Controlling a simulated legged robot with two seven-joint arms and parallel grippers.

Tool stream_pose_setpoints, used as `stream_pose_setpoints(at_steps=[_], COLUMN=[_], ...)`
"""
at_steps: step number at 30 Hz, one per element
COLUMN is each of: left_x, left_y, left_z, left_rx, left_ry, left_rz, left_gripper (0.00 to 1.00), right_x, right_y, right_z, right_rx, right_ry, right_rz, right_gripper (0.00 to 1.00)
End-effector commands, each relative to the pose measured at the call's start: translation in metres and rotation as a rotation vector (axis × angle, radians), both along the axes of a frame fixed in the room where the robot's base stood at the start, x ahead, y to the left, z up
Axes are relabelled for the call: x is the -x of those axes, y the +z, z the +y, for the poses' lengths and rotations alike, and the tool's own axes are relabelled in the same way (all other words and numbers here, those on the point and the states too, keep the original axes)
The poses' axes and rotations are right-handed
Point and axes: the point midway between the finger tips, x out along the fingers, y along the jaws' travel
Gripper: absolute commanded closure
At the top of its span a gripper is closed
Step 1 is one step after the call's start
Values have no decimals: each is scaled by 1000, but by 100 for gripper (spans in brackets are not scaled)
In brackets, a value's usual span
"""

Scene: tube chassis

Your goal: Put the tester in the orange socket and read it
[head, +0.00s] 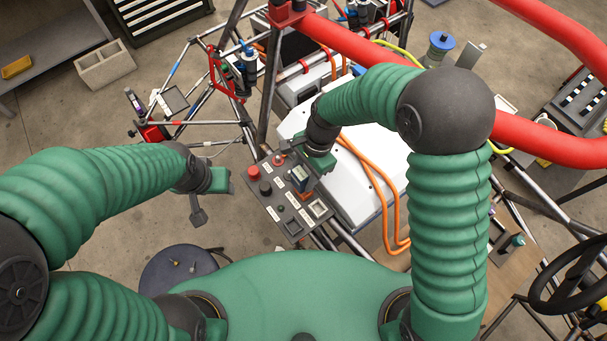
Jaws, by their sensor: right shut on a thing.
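The dark control panel (287,226) lies in the middle, with a red button, black knobs and white labels. My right gripper (299,160) reaches over its upper right part and is shut on the tester (300,174), a small dark block with a pale display. The tester is over the panel; an orange-brown patch (309,195) shows at its lower edge, likely the orange socket. I cannot tell whether the tester is seated in it or just above it. The display is too small to read. My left gripper (214,198) is open and empty, left of the panel.
A white casing (365,200) with orange cables (378,184) lies right of the panel. Frame tubes and a thick red tube (355,42) surround the work area. A round dark stool (178,268) stands lower left. Bare floor lies left of the panel.

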Motion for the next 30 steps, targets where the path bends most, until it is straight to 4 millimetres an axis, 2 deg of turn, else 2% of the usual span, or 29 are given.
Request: stream_pose_setpoints(at_steps=[1, 30], left_x=[0, 0], left_y=[-3, 4], left_z=[0, 0], left_rx=[0, 0], left_ry=[0, -1], left_rz=[-1, -1], left_gripper=[50, 50], right_x=[3, 6], right_y=[-9, -6], right_z=[-8, -2], right_rx=[14, 14], right_ry=[-1, 1], right_rz=[12, 11], right_gripper=[100, 100])
